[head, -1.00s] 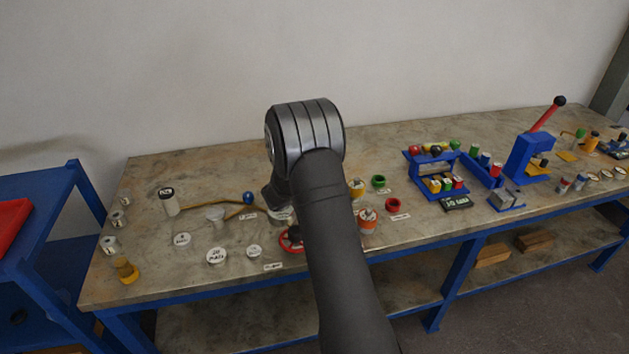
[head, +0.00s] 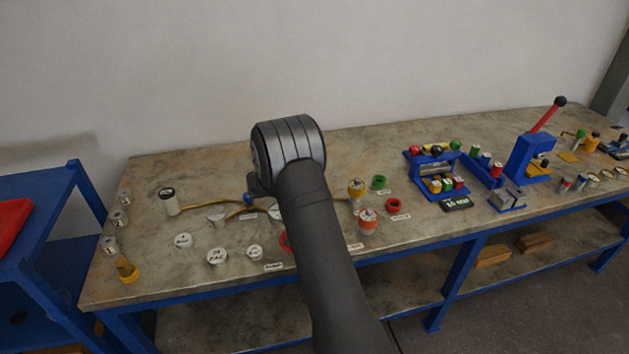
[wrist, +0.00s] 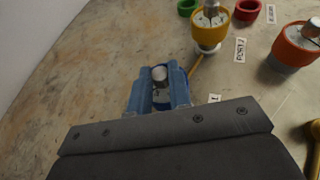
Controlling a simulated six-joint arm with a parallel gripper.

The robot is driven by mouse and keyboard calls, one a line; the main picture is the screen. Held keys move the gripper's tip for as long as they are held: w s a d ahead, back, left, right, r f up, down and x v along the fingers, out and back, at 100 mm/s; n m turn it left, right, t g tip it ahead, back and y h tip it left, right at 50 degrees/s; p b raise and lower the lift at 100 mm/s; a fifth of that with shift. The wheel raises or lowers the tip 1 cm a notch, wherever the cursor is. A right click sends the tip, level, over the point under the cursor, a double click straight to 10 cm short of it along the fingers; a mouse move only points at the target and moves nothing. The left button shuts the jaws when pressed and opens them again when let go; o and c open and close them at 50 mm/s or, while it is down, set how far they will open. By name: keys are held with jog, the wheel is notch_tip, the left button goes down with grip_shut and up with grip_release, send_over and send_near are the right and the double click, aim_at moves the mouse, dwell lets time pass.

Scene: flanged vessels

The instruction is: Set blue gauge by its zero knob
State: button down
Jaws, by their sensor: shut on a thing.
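My gripper (wrist: 159,90) shows in the wrist view with its two blue fingers close together. They are shut around a small silver-capped knob (wrist: 160,75). A pale face and a bit of blue rim, seemingly the blue gauge (wrist: 161,104), show just below the knob between the fingers. The fingers hide most of it. In the head view my arm covers the fingertips, and a small blue thing (head: 250,198) shows beside the wrist; I cannot tell whether it is the gauge.
A yellow gauge (head: 356,189) and an orange gauge (head: 367,222) stand right of my arm. Green (head: 379,182) and red (head: 394,206) rings lie near them. White discs, including one (head: 217,257), lie at the front left.

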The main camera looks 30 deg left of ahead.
jog(key=m+g+h, duration=0.2)
jog(key=m+h, duration=0.1)
jog(key=m+g+h, duration=0.1)
jog(key=shift+w+a+f+m+h, duration=0.1)
jog(key=shift+w+a+m+h, duration=0.05)
jog(key=shift+a+m+h, duration=0.15)
jog(key=shift+w+m+g+h, duration=0.15)
jog(key=shift+m+g+h, duration=1.1)
jog(key=shift+m, duration=0.25)
jog(key=shift+g, duration=0.25)
jog(key=c, duration=1.3)
grip_release()
jog(key=shift+v, duration=3.8)
jog(key=shift+w+d, duration=0.1)
